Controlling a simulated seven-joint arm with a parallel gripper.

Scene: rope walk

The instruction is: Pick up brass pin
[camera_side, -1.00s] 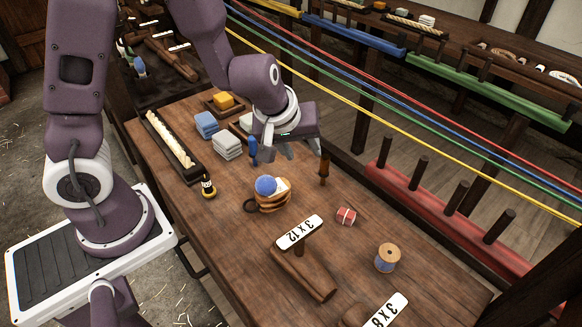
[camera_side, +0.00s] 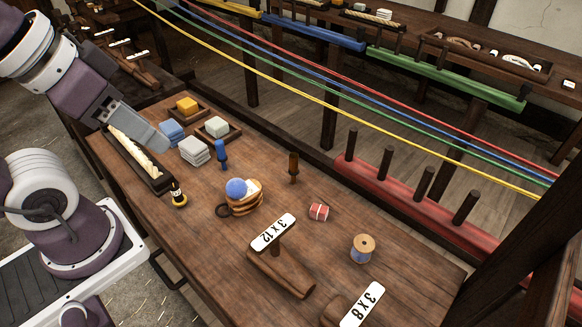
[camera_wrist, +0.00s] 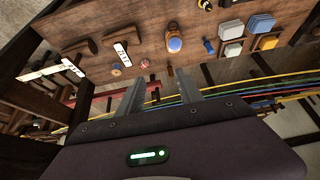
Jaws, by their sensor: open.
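I cannot make out with certainty which thing is the brass pin. A small upright piece with a brown-orange handle (camera_side: 293,167) stands on the workbench (camera_side: 215,262), and an upright blue-handled piece (camera_side: 221,153) stands to its left. My gripper (camera_side: 155,140) is raised at the left of the bench in the side view, in front of a dark tray with a cream strip. Its jaws are open, with nothing between them. In the wrist view my gripper (camera_wrist: 160,88) shows both fingers apart, and the bench lies beyond them.
The long dark tray (camera_side: 162,184) lies at the bench's left edge. Near it are folded grey cloths (camera_side: 194,151), blue cloths (camera_side: 171,133) and a small black-and-yellow bottle (camera_side: 178,195). Coloured ropes cross behind.

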